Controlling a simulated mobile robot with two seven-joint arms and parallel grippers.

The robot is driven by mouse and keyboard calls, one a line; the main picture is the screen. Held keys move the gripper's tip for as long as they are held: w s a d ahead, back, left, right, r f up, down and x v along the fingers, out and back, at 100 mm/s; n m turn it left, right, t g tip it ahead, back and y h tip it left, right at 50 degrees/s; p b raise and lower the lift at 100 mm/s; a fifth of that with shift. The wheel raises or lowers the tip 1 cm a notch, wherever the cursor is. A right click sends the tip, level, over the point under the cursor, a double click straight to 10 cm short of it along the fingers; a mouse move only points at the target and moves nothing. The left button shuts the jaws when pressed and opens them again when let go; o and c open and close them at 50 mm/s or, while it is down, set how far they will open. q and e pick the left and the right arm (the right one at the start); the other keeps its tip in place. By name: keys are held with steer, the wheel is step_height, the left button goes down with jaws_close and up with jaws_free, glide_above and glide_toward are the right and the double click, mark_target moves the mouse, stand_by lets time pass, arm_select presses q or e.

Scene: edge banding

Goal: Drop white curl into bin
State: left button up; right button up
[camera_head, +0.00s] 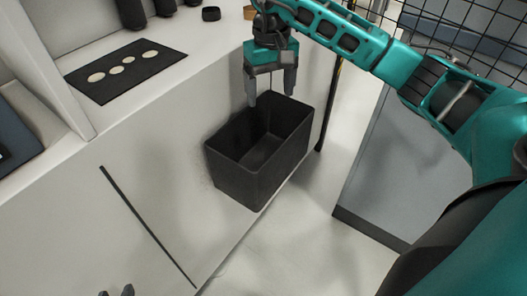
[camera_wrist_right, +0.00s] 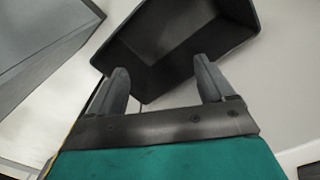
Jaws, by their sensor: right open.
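The black open-topped bin (camera_head: 235,180) stands at the edge of the pale worktop in the head view. My right gripper (camera_head: 270,97) is over the bin's far rim, pointing down, with its two fingers apart and nothing visible between them. In the right wrist view the gripper (camera_wrist_right: 162,68) is open in front of the bin (camera_wrist_right: 245,12), and the visible part of the bin's inside looks dark and empty. I see no white curl in either view. Two grey tips, seemingly my left gripper (camera_head: 117,292), just show at the bottom edge of the head view.
A black mat (camera_head: 95,90) with several pale discs lies at the back left. A thin dark strip (camera_head: 145,224) lies on the worktop left of the bin. The worktop beside the strip is clear.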

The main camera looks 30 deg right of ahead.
arm_select(q)
steer(key=shift+s+a+r+p, duration=0.25)
steer(key=shift+a+r+p, duration=0.2)
steer(key=shift+p, duration=0.65)
arm_select(e)
step_height(320, 180, up, 11)
